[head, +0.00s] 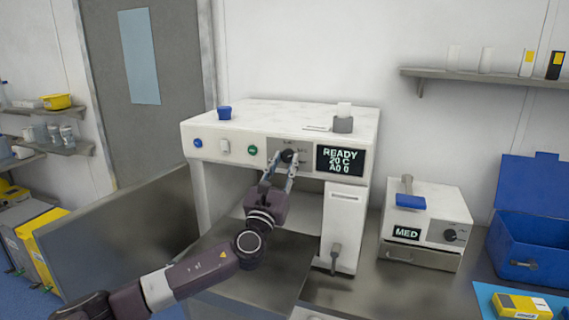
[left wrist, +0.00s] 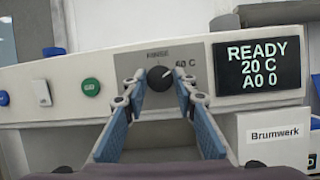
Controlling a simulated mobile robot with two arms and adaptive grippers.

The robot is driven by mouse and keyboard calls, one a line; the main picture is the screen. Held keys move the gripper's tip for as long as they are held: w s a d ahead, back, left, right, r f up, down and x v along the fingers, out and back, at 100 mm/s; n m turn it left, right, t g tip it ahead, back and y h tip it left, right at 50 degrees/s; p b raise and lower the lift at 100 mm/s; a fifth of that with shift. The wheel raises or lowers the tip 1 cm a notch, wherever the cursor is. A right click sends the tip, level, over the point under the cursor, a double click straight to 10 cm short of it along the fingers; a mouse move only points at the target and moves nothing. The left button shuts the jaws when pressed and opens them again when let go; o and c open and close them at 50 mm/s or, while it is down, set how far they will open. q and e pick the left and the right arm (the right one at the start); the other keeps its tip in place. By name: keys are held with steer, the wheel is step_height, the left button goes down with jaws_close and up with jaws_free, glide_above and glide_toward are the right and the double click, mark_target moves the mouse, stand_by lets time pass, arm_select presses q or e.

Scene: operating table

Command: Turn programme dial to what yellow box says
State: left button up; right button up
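The programme dial (head: 287,156) is a black knob on the grey panel of the white machine, left of the screen. In the left wrist view, the dial (left wrist: 161,79) has "RINSE" above it and "60 C", partly covered, at upper right; its white mark points to upper right. My left gripper (head: 281,162) is open, its blue fingers on either side of the dial; in the left wrist view, gaps show between the fingers (left wrist: 161,84) and the knob. A yellow box (head: 519,306) lies at lower right; its print is too small to read. My right gripper is out of view.
The machine's screen (head: 340,159) reads READY, 20 C, A0 0. Blue and green buttons (head: 252,149) sit left of the dial. At right are a smaller unit (head: 428,224) reading MED and an open blue crate (head: 530,237). A wall shelf (head: 485,75) holds small boxes.

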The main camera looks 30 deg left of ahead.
arm_select(q)
steer(key=c, duration=0.4)
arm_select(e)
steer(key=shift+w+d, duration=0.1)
